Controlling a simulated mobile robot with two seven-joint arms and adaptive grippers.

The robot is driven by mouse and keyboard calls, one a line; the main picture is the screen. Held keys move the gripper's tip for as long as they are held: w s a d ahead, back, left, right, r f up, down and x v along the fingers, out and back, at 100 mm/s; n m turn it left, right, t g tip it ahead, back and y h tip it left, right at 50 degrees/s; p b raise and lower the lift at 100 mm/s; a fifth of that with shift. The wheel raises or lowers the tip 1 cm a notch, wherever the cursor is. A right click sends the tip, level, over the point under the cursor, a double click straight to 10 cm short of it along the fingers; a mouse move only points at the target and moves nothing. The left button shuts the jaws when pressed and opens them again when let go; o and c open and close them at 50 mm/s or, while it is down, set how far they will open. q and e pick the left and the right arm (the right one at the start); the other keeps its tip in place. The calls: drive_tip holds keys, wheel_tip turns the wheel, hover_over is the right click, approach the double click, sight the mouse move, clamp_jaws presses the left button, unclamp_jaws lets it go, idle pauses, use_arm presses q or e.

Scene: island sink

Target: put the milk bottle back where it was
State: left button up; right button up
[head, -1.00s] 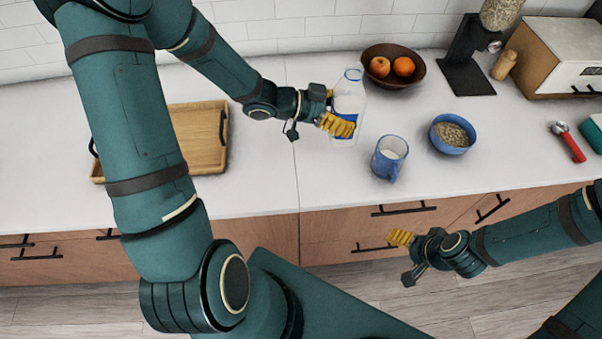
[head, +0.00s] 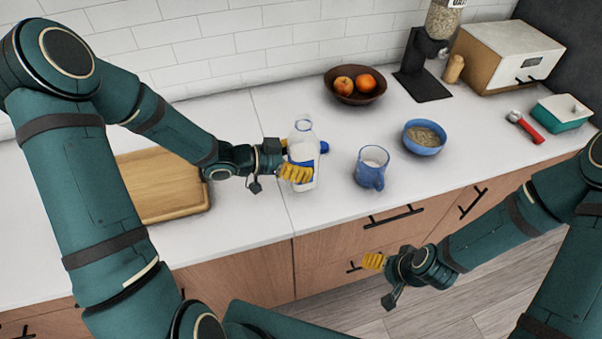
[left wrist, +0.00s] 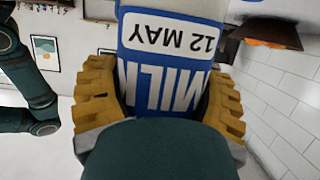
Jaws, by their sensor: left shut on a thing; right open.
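The milk bottle (head: 303,135) is clear on top, with a white and blue label, and stands roughly upright over the counter left of the mug. My left gripper (head: 297,172) is shut around its side. In the left wrist view the bottle's label (left wrist: 165,42) reads "12 MAY" and "MILK" upside down, between the yellow fingers. I cannot tell whether its base touches the counter. A small blue piece (head: 324,147) shows just right of the bottle; what it is is unclear. My right gripper (head: 373,261) is open and empty in front of the counter's drawers.
The blue mug (head: 370,174) with white contents stands right of the bottle, then the blue cereal bowl (head: 422,148). A brown fruit bowl (head: 357,97) stands behind. A wooden tray (head: 160,185) lies left. Counter between bottle and wall is mostly clear.

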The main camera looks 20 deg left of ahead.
use_arm(q)
drive_tip(key=shift+s+f, duration=0.1)
drive_tip(key=shift+f, duration=0.5)
drive_tip(key=shift+f+b, duration=0.3)
drive_tip(key=shift+f, duration=1.1)
drive_tip(key=shift+f, duration=0.15)
drive_tip(key=o, duration=1.1)
drive_tip(key=shift+o, duration=0.2)
